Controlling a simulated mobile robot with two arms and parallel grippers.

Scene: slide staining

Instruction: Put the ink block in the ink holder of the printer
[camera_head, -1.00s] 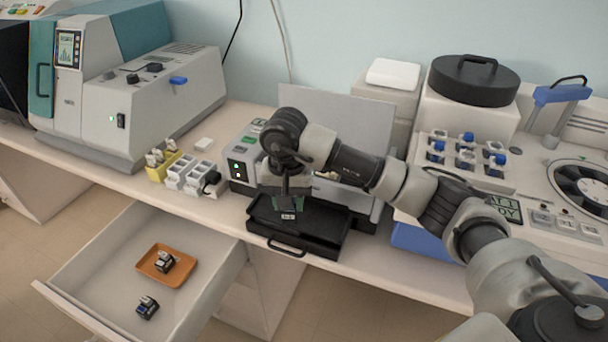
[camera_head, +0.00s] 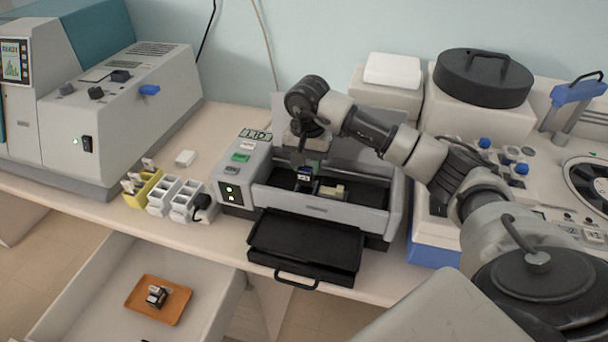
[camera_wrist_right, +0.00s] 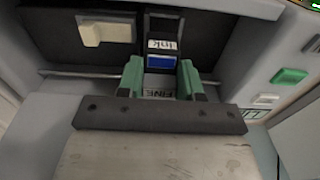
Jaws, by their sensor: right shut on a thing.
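The ink block (camera_head: 304,176) is small and dark with a blue and white label; in the right wrist view its label (camera_wrist_right: 160,60) reads "Ink". My right gripper (camera_head: 304,163) is shut on it; the green fingers (camera_wrist_right: 161,80) stand either side of the block. The block is over the open printer (camera_head: 322,210), inside its dark bay. Whether it touches the holder there I cannot tell. A beige part (camera_head: 332,191) sits in the bay beside the block and also shows in the right wrist view (camera_wrist_right: 105,30). My left gripper is not in view.
A black tray (camera_head: 305,250) juts out from the printer's front. Yellow and white racks (camera_head: 143,190) stand left of it. Below is an open drawer with a block on an orange tray (camera_head: 178,312). A staining machine stands at the right.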

